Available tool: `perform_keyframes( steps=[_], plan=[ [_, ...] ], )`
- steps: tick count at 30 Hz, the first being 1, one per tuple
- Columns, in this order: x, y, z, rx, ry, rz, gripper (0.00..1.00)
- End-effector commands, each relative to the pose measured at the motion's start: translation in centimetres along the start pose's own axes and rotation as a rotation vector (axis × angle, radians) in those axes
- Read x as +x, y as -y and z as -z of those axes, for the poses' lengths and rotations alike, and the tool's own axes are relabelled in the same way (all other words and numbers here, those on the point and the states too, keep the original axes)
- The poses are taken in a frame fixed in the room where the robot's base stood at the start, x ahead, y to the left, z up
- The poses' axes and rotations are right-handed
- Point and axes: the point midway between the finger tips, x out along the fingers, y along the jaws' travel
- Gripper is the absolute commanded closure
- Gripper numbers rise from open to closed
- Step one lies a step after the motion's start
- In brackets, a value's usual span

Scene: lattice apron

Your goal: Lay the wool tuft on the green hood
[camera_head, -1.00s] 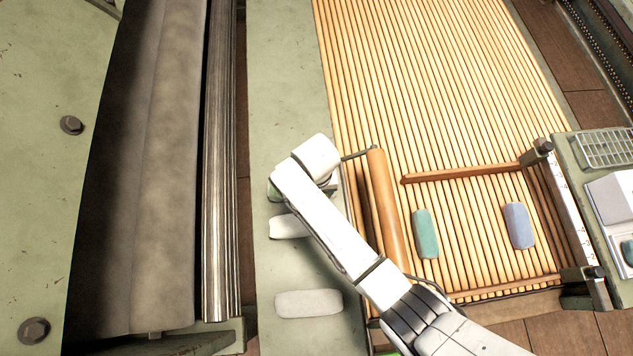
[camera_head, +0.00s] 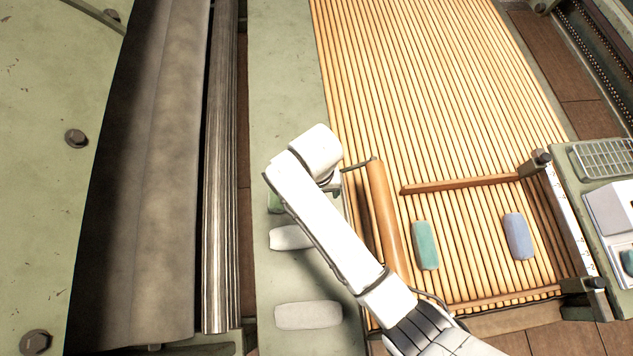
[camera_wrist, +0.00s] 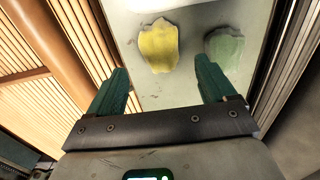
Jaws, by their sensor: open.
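The green hood (camera_head: 290,110) is the long pale green panel between the dark rollers and the slatted lattice. In the wrist view the same panel (camera_wrist: 187,85) lies below my gripper. A yellow wool tuft (camera_wrist: 158,46) with ragged edges lies on it, in line with the gap between my fingers and beyond their tips. A grey-green tuft (camera_wrist: 224,47) lies to its right, beyond the right finger. My gripper (camera_wrist: 160,72) is open, with nothing between its teal fingers. In the head view my arm hides the yellow tuft and my gripper.
Two whitish pads, one nearer my arm (camera_head: 290,237) and one lower (camera_head: 308,315), lie on the panel. A teal pad (camera_head: 425,245) and a blue pad (camera_head: 518,236) lie on the lattice (camera_head: 430,90). A wooden roller (camera_head: 388,215) edges the lattice. The panel's upper stretch is clear.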

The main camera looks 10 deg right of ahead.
Motion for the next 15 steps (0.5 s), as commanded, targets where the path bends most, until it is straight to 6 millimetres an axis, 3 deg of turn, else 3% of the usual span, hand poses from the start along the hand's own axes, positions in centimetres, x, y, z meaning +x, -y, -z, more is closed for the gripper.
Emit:
perform_keyframes(
  steps=[6, 15],
  plan=[
    [-3.4, 0.1, 0.1, 0.0, -0.003, 0.002, 0.16],
    [-4.4, 0.0, 0.0, 0.0, 0.0, 0.0, 0.16]
  ],
)
